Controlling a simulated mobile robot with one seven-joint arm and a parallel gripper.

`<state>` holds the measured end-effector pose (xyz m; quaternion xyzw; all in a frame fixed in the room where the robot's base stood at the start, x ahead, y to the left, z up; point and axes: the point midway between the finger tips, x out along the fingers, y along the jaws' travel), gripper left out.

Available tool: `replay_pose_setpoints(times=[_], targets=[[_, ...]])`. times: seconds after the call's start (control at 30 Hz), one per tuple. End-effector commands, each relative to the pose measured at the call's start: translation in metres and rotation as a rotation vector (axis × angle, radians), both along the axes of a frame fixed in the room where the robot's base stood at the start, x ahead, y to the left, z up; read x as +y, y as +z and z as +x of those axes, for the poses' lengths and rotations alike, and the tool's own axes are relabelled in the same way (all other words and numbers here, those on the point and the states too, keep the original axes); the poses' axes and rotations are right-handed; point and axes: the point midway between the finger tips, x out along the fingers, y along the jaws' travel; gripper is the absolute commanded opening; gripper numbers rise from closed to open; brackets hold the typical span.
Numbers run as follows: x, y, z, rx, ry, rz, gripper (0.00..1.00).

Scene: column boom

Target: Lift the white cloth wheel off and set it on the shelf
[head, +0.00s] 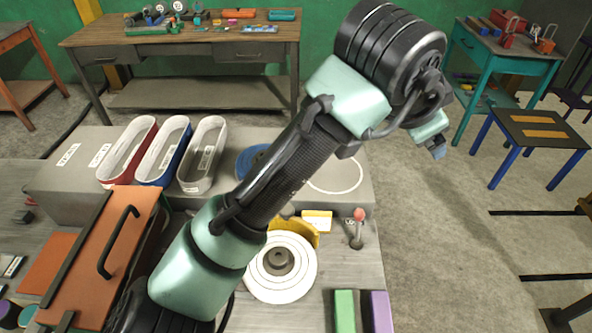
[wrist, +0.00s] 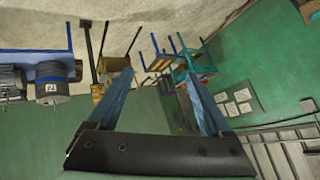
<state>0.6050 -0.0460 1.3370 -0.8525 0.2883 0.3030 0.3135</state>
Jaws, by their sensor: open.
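The white cloth wheel (head: 280,268) is a round, ringed disc with a dark hub at its centre, in the head view on the workbench, below and right of my arm. A yellow guard (head: 296,230) curves behind its upper edge. The grey shelf (head: 360,190) runs along the back of the bench. A white circle outline is marked on it, partly hidden by my arm. My gripper (head: 437,148) is raised to the right of the bench, well away from the wheel. In the wrist view my gripper (wrist: 165,75) has its blue fingers apart with nothing between them.
Red, blue and grey trays (head: 203,155) stand on the shelf's left, and a blue disc (head: 252,160) is partly behind my arm. A red-knobbed lever (head: 358,222) and green and purple blocks (head: 376,312) lie near the wheel. An orange cover (head: 100,250) is at left.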

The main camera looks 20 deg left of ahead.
Motion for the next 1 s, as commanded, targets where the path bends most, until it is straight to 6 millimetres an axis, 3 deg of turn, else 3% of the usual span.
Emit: replay_pose_setpoints(times=[0.03, 0.1, 0.2, 0.3, 0.43, 0.8, 1.0], targets=[[0.041, -0.035, -0.010, 0.149, 0.030, 0.093, 0.83], [0.086, -0.072, -0.032, 0.340, 0.052, 0.183, 0.83], [0.136, -0.103, -0.067, 0.554, 0.079, 0.258, 0.83], [0.165, -0.117, -0.091, 0.682, 0.095, 0.289, 0.83], [0.179, -0.130, -0.104, 0.749, 0.102, 0.300, 0.83], [0.179, -0.191, -0.104, 0.747, 0.101, 0.298, 0.83], [0.180, -0.203, -0.105, 0.746, 0.103, 0.299, 0.83]])
